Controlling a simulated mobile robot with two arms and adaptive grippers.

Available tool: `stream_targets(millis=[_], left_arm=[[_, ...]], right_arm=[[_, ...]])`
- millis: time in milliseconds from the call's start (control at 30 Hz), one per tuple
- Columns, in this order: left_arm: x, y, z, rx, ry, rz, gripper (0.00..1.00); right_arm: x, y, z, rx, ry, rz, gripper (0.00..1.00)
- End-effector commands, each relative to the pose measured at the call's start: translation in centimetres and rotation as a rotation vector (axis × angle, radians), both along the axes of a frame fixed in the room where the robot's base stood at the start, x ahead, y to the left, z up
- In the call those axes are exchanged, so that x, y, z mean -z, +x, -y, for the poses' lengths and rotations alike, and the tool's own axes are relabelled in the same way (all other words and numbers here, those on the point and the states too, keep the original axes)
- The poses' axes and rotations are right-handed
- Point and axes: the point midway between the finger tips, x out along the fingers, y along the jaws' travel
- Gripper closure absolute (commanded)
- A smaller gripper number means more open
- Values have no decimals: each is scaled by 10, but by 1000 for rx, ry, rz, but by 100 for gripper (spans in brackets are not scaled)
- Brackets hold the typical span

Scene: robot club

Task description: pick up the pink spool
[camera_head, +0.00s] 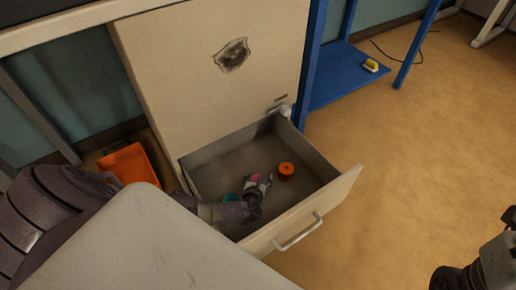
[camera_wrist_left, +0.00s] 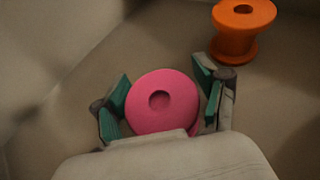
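The pink spool (camera_wrist_left: 160,100) lies in the open drawer (camera_head: 215,172). In the left wrist view its round end with a dark centre hole faces the camera. My left gripper (camera_wrist_left: 165,98) reaches down into the drawer, its teal-padded fingers open on either side of the spool. A narrow gap shows at the right finger; contact at the left finger is hard to tell. In the head view the left gripper (camera_head: 259,183) largely covers the pink spool (camera_head: 255,177). Part of my right arm shows at the lower right, but its fingers are not visible.
An orange spool (camera_head: 286,171) stands in the drawer just right of the gripper; it also shows in the wrist view (camera_wrist_left: 238,32). A small teal thing (camera_head: 230,198) lies near my wrist. The drawer's front panel (camera_head: 325,205) and walls surround the hand. An orange bin (camera_head: 128,165) is left of the cabinet.

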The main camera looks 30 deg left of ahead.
Motion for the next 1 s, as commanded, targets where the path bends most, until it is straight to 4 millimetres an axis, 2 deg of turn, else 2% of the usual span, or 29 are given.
stream_targets(millis=[33,67,300,567,600,633,700,867,1000], left_arm=[[0,0,0,0,0,0,34],[0,0,0,0,0,0,39],[0,0,0,0,0,0,79],[0,0,0,0,0,1,83],[0,0,0,0,0,1,89],[0,0,0,0,0,1,89],[0,0,0,0,0,1,100],[-4,0,0,0,0,1,100],[-16,0,0,0,0,1,100]], right_arm=[[0,0,0,0,0,0,37],[0,0,0,0,0,0,37],[0,0,0,0,0,0,37],[0,0,0,-1,0,0,37],[0,0,0,0,0,0,37],[0,0,0,0,0,0,37],[0,0,0,0,0,-1,37],[0,0,0,0,0,-10,37],[1,-1,1,-2,1,-37,37]])
